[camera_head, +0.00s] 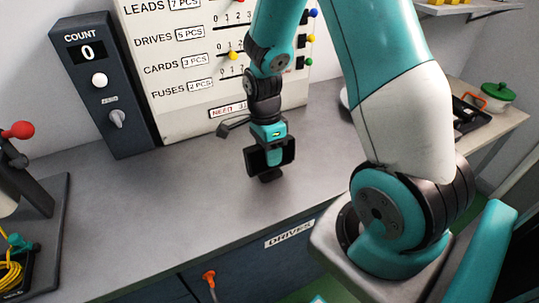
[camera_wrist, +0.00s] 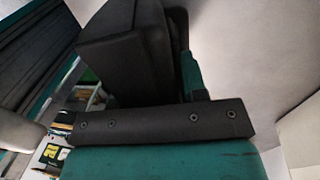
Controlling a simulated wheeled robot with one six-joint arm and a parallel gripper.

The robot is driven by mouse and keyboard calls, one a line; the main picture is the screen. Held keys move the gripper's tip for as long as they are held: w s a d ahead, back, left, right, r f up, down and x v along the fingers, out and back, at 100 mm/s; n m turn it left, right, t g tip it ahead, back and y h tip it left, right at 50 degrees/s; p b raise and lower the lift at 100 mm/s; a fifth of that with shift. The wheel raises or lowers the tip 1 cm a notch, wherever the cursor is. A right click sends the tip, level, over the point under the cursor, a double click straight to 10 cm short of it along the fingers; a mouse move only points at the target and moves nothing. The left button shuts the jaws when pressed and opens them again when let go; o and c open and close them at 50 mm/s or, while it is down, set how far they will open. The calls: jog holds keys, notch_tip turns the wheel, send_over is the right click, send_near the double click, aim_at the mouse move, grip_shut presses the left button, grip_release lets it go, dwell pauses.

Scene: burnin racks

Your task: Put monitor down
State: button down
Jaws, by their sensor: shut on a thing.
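My gripper (camera_head: 269,143) is in the middle of the head view, pointing down over the grey counter (camera_head: 190,195). It is shut on the small black monitor (camera_head: 284,154), which has a dark flat screen and a short dark foot below it. The monitor looks roughly upright. I cannot tell whether its foot touches the counter or hangs just above it. In the wrist view the dark back of the monitor (camera_wrist: 125,48) fills the upper middle, close to my gripper (camera_wrist: 190,75). Part of the monitor is hidden behind my gripper.
A white board with labelled scales (camera_head: 185,70) and a dark count panel (camera_head: 105,85) reading 0 stand behind the counter. A dark stand with a red knob (camera_head: 18,130) is at far left. A black tray (camera_head: 470,120) and green-lidded pot (camera_head: 497,95) are at right. The counter's left middle is clear.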

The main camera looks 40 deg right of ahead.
jog(key=shift+f, duration=0.7)
jog(key=shift+f, duration=0.1)
jog(key=c, duration=0.7)
grip_release()
jog(key=shift+o, duration=0.2)
